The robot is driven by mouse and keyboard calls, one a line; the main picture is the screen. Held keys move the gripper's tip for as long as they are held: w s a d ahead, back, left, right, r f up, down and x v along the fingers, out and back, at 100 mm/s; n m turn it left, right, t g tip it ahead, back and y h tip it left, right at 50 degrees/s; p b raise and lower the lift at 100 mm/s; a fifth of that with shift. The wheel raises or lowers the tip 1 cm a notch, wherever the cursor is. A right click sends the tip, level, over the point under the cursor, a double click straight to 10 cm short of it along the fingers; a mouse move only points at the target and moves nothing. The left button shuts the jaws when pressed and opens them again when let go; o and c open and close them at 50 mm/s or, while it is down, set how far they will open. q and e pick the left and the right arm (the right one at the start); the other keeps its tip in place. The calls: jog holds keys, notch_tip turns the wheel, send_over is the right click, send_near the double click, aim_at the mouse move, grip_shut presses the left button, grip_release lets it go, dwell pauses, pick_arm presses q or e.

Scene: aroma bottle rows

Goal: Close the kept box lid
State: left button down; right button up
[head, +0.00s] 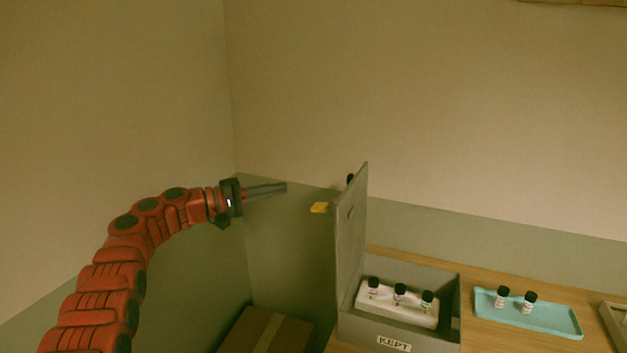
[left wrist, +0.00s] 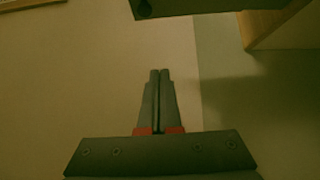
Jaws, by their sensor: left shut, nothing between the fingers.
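The grey box labelled KEPT (head: 360,325) stands on the wooden table in the head view. Its lid (head: 351,250) stands upright along the left side of the box. Inside, a white holder (head: 385,308) carries three small bottles with black caps (head: 400,292). My left gripper (head: 285,188) is shut and empty, in the air to the left of the lid and apart from it, near the height of its upper part. In the left wrist view its two fingers (left wrist: 159,72) are together. A dark grey edge (left wrist: 200,6) shows at the top there. My right gripper is not in view.
A teal tray (head: 555,323) with two bottles lies right of the box. A grey container (head: 615,322) is cut off at the right edge. A small yellow object (head: 320,208) shows left of the lid. A cardboard box (head: 265,332) sits low at the left.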

pick_arm(q)
jog(key=d+r+m+g+p, duration=0.1)
jog(key=d+r+p, duration=0.1)
jog(key=d+p, duration=0.8)
jog(key=shift+w+d+r+h+p, duration=0.3)
jog(key=shift+w+d+r+h, duration=0.1)
jog(key=shift+d, duration=1.3)
jog(key=shift+d, duration=0.1)
